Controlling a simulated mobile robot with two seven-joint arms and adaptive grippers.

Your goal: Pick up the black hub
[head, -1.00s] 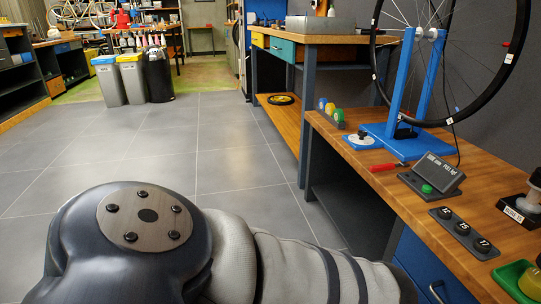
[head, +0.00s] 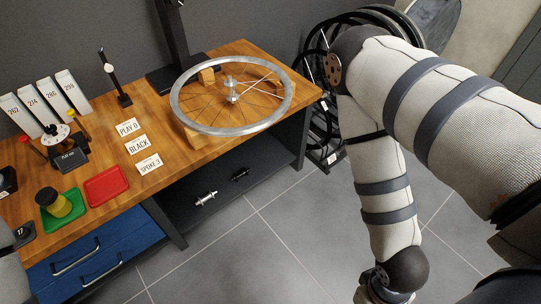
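A small black hub (head: 240,174) lies on the dark lower shelf under the workbench, in the head view. A silver hub (head: 205,198) lies on the same shelf, to its left and nearer the front edge. My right arm comes in from the right and bends down to the bottom edge, to the right of the hubs and apart from them. Its gripper is outside the picture. My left gripper is not in view either.
The wooden bench (head: 100,186) carries a spoked wheel rim (head: 184,120) on wooden blocks, cards including one reading BLACK (head: 137,145), a red tray (head: 106,186) and a green tray (head: 73,211). Blue drawers (head: 83,262) flank the shelf. Grey floor (head: 265,265) in front is clear. Wheels (head: 322,125) stand beyond the bench's right end.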

